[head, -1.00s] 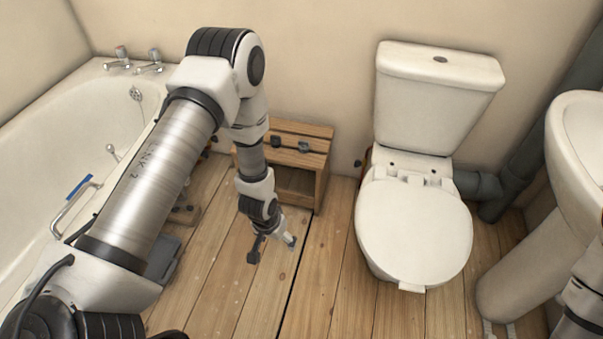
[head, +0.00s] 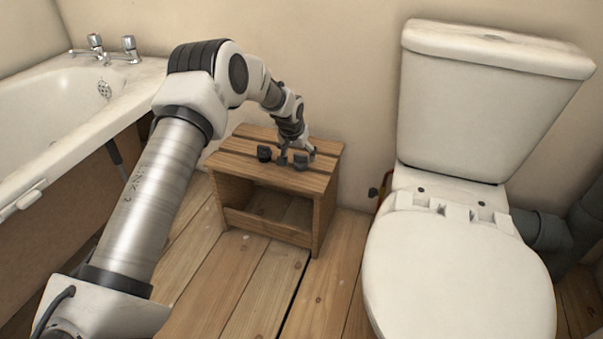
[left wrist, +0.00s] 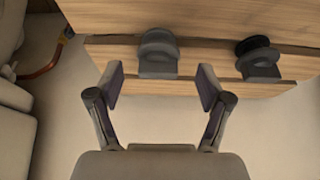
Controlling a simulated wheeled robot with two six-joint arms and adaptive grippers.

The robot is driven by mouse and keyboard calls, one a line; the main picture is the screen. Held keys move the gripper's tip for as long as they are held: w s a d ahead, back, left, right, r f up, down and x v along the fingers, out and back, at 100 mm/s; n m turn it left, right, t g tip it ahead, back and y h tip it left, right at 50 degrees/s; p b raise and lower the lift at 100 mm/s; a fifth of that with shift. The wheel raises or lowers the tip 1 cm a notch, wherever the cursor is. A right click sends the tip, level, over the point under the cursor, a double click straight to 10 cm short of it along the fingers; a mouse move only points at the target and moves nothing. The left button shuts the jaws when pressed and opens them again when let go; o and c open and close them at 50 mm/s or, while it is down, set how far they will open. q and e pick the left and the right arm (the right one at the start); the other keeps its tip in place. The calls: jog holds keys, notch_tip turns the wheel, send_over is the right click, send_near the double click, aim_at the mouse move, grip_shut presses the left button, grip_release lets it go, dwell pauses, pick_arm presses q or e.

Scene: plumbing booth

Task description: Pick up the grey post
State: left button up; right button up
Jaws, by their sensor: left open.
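Two small dark grey pieces rest on the slatted top of a wooden stool (head: 240,161). The right-hand one (head: 300,161) is a grey, round-topped piece on a block-like base. It shows in the left wrist view (left wrist: 157,58), ahead of and between my fingers. The other (head: 264,153) has a darker round part and shows at the right of the left wrist view (left wrist: 258,60). I cannot tell for sure which is called the grey post. My left gripper (head: 297,152) is open and empty, close to the right-hand piece. My right gripper is out of view.
A white toilet (head: 460,270) stands right of the stool, with a grey pipe (head: 542,232) beside it. A white bathtub (head: 50,140) is at the left. The wall (head: 350,90) is close behind the stool. Floorboards (head: 240,285) in front are clear.

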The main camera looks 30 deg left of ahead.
aim_at(300, 157)
pick_arm(q)
jog(key=b+x, duration=0.1)
jog(key=x, duration=0.2)
jog(key=shift+d+f, duration=0.1)
jog(key=shift+f, duration=0.3)
jog(key=shift+w, duration=0.15)
jog(key=shift+r, duration=0.2)
jog(key=c, duration=1.3)
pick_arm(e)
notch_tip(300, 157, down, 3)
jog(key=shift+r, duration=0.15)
pick_arm(q)
jog(key=shift+o, duration=0.2)
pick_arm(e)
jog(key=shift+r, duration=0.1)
